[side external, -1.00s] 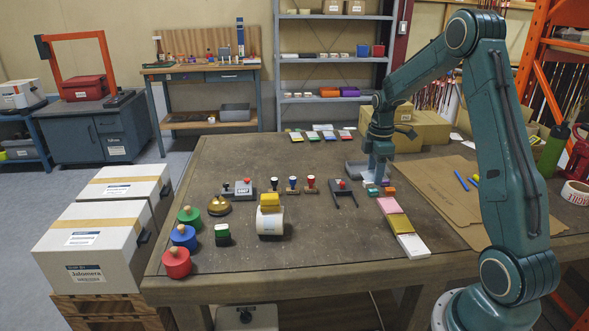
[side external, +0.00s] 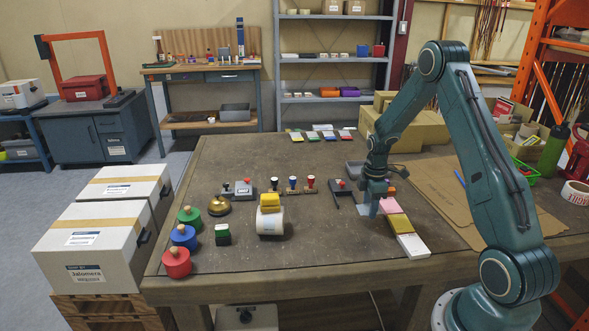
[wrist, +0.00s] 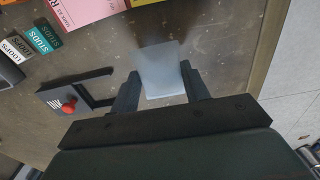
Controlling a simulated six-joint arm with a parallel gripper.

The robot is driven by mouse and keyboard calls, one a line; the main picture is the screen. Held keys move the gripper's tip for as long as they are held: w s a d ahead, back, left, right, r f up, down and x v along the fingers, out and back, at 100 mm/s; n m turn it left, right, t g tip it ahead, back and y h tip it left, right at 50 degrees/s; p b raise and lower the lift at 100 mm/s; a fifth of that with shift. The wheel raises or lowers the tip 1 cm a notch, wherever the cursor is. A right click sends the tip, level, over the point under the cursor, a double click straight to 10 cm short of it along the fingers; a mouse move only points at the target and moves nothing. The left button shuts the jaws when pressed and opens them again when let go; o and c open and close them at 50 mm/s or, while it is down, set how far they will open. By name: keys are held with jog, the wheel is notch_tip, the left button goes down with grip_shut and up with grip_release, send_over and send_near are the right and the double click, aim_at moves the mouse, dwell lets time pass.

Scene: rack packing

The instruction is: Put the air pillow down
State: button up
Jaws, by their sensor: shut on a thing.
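The air pillow (wrist: 161,72) is a pale, translucent, slightly bluish sheet. In the wrist view it stands between the two dark fingers of my gripper (wrist: 160,78), which are shut on it. In the side view my gripper (side external: 374,206) points down over the bench, just left of the pink box (side external: 391,205). A pale edge of the air pillow (side external: 363,210) shows beside the fingers, low over the bench top. I cannot tell whether its lower edge touches the bench. The arm hides part of it in the side view.
Pink, yellow and white boxes (side external: 412,246) lie in a row close on the right. A grey device with a red knob (side external: 341,186) is close behind on the left. Bare bench (side external: 325,235) lies left and in front of my gripper.

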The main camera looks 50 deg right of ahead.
jog(key=shift+f, duration=2)
jog(key=shift+f, duration=0.15)
jog(key=o, duration=0.9)
notch_tip(320, 180, up, 12)
jog(key=shift+f, duration=0.25)
jog(key=shift+r, duration=0.4)
